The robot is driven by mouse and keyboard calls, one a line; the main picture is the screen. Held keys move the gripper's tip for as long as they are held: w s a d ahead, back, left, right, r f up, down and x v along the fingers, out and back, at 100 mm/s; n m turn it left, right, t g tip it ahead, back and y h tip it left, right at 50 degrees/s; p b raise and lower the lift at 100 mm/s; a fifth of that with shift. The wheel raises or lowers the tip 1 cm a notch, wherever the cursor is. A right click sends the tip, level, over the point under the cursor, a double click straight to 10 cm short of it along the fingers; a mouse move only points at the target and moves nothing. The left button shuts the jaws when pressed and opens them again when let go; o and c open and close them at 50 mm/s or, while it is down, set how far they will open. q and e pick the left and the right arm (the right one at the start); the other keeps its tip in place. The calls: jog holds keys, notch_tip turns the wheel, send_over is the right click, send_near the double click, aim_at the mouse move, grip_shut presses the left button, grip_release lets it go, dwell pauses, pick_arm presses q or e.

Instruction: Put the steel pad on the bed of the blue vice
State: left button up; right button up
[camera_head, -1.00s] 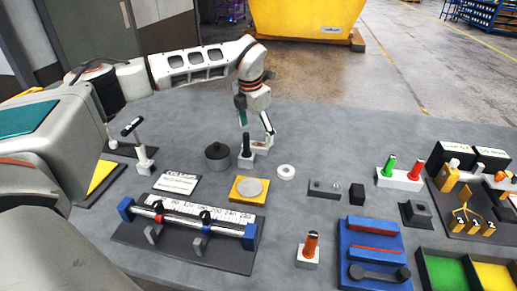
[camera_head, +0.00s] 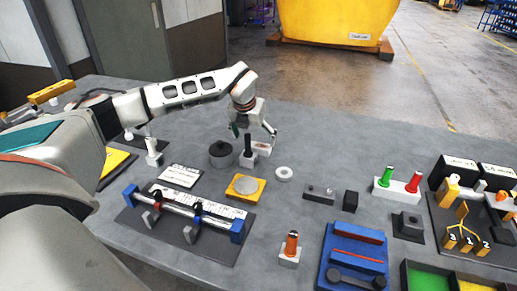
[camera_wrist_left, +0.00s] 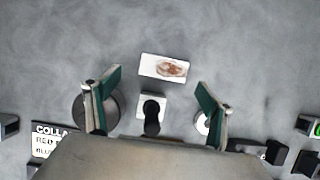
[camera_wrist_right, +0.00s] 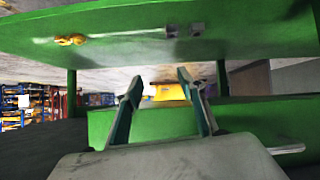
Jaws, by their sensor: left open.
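The blue vice (camera_head: 352,262) lies at the front right of the bench, with red strips across it and a dark handle at its near end. A round grey steel disc, which looks like the steel pad (camera_head: 245,184), lies on a yellow square plate (camera_head: 259,194) near the bench's middle. My left gripper (camera_head: 254,131) is open and empty, above a black-handled piece on a white base (camera_head: 248,152). In the left wrist view its fingers (camera_wrist_left: 159,90) stand wide on either side of that piece. My right gripper (camera_wrist_right: 160,82) shows only in its wrist view, fingers apart and empty.
A dark round pot (camera_head: 222,155) and a white ring (camera_head: 284,173) flank the left gripper. A ruled clamp fixture (camera_head: 185,228) lies front left. An orange-handled piece (camera_head: 290,248) stands beside the vice. Green framework (camera_wrist_right: 200,35) surrounds the right gripper. The bench's back is clear.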

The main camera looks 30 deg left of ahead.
aim_at(259, 145)
pick_arm(q)
jog(key=x, duration=0.3)
jog(key=p+x, duration=0.1)
jog(key=shift+w+d+f, duration=0.1)
jog(key=shift+w+d, duration=0.15)
jog(key=shift+w, duration=0.15)
jog(key=shift+w+f, duration=0.1)
jog(key=shift+f, duration=0.2)
pick_arm(e)
jog(key=shift+s+d+f+h, duration=0.2)
jog(key=shift+d+h, duration=0.1)
jog(key=shift+d, duration=0.4)
pick_arm(q)
jog(key=shift+c, duration=0.4)
jog(key=shift+r, duration=0.15)
jog(key=c, duration=1.8)
pick_arm(e)
jog(key=shift+a, duration=0.15)
